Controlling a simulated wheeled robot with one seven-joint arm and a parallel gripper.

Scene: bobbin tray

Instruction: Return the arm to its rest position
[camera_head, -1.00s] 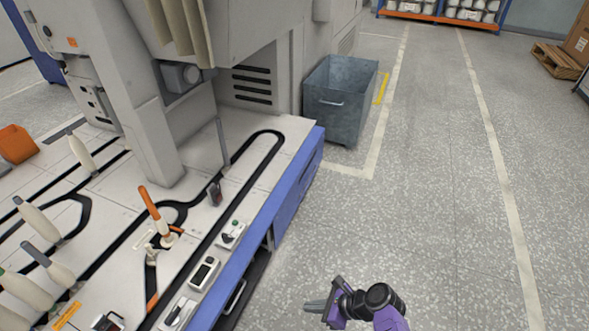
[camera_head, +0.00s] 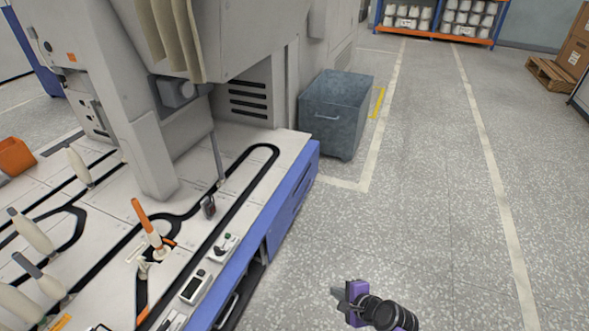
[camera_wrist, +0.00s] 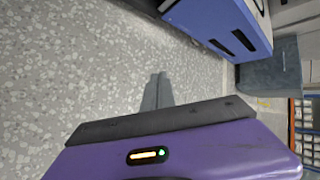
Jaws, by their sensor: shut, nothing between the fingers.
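My gripper (camera_head: 338,292) is at the bottom of the head view, to the right of the machine's blue front side and above the bare floor. Its fingers are shut and empty. In the wrist view the two grey fingers (camera_wrist: 158,90) lie together against the speckled floor, with nothing between them. My purple wrist housing fills the bottom of that view.
The machine table (camera_head: 240,205) with its blue side stands at left, holding several bobbins (camera_head: 32,232). A grey metal bin (camera_head: 335,112) stands beyond its far end. Shelves (camera_head: 440,22) and a pallet (camera_head: 553,73) are at the back. The floor at right is clear.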

